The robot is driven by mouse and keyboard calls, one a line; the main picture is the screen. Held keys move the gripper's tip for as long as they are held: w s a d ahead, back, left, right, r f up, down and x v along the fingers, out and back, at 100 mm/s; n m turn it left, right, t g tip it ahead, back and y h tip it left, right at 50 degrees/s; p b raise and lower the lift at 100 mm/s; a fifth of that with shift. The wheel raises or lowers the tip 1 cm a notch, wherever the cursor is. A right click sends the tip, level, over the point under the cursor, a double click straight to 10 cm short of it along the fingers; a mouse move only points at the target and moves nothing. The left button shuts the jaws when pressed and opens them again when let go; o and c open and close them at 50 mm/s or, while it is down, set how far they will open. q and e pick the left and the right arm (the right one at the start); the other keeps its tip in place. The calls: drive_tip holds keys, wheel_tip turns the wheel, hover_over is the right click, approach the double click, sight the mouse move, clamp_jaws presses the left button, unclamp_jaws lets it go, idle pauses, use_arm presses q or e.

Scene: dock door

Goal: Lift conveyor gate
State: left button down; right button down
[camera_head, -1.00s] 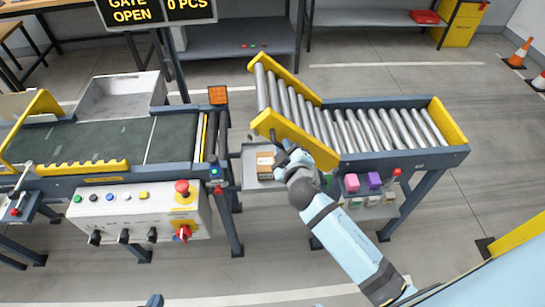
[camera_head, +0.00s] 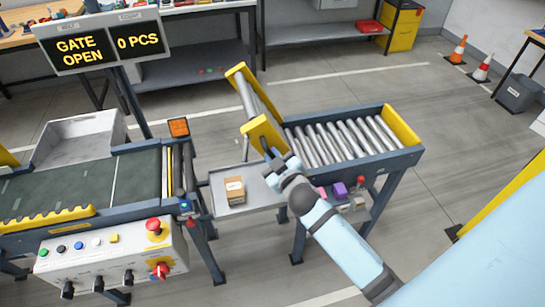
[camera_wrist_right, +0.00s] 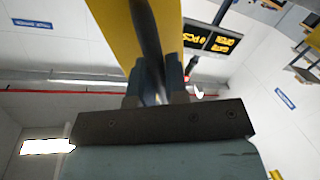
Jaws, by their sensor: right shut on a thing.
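The conveyor gate (camera_head: 264,134) is a hinged roller section with yellow side plates. It is tilted up steeply at the left end of the right roller conveyor (camera_head: 345,140). My right gripper (camera_head: 275,158) is at the near yellow plate, shut on the gate's dark handle. In the right wrist view the dark handle (camera_wrist_right: 147,35) runs between the fingers (camera_wrist_right: 158,85), with the yellow plate (camera_wrist_right: 108,30) behind it. The gripper hides part of the handle in the head view. My left gripper is not in view.
A display (camera_head: 100,47) reads "GATE OPEN" and "0 PCS". A green belt conveyor (camera_head: 80,185) stands left, with a control box (camera_head: 110,255) in front. A tray (camera_head: 255,197) holding a brown carton (camera_head: 235,188) sits in the gap below the gate. Traffic cones (camera_head: 458,50) stand far right.

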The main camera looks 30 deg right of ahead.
drive_tip(key=c, duration=1.1)
unclamp_jaws()
drive_tip(key=shift+w, duration=0.1)
drive_tip(key=shift+c, duration=0.2)
drive_tip(key=s+a+r+b, duration=0.1)
drive_tip(key=s, duration=1.2)
drive_tip(key=shift+s+a+r+b, duration=0.15)
drive_tip(key=shift+s+r+b, duration=0.1)
drive_tip(key=shift+s+b, duration=0.15)
